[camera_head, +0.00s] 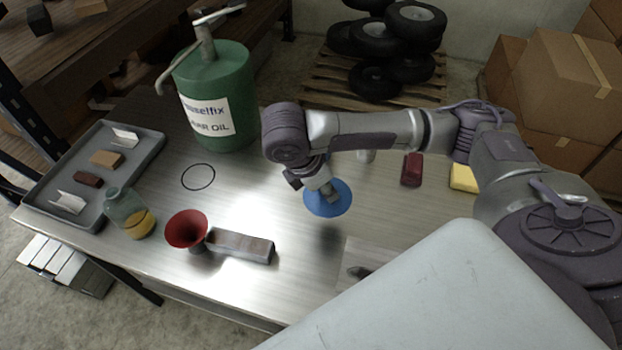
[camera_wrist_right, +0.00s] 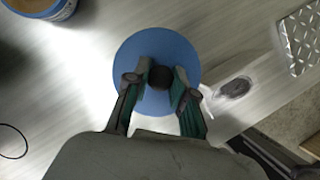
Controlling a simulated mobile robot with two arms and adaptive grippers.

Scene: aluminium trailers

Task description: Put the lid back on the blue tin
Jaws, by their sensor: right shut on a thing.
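The lid (camera_head: 328,198) is a flat blue disc over the middle of the metal table. In the right wrist view the lid (camera_wrist_right: 128,52) has a dark round knob (camera_wrist_right: 160,77) in its middle. My right gripper (camera_wrist_right: 161,84) is shut on this knob, its fingers on either side. In the head view the same gripper (camera_head: 328,190) points down onto the lid. I cannot tell whether the lid touches the table. The blue tin (camera_wrist_right: 66,9) is cut off at the top left of the wrist view, open with tan contents, apart from the lid. My left gripper is not in view.
Left of the lid lie a black ring (camera_head: 198,177), a red funnel (camera_head: 186,230), a metal bar (camera_head: 240,245) and a glass jar (camera_head: 128,214). A green oil can (camera_head: 218,95) stands at the back. A dark red block (camera_head: 411,169) and a yellow block (camera_head: 463,178) lie right.

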